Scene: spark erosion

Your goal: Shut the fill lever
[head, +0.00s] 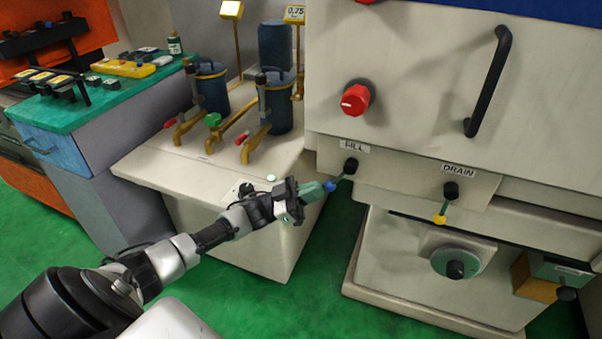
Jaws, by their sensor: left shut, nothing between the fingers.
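The fill lever (342,176) is on the panel under the FILL label on the white machine. It slants down and left from its black pivot and ends in a blue knob (329,186). My left gripper (314,192) comes in from the left with its fingers shut and nothing between them. Its green fingertips are right beside the blue knob on its left side; I cannot tell whether they touch it. My right gripper is out of view.
The drain lever (444,209), with a yellow knob, hangs right of the fill lever. A red knob (355,98) and black handle (488,82) are above. The white cabinet (215,172) with brass taps stands left. Green floor is open below.

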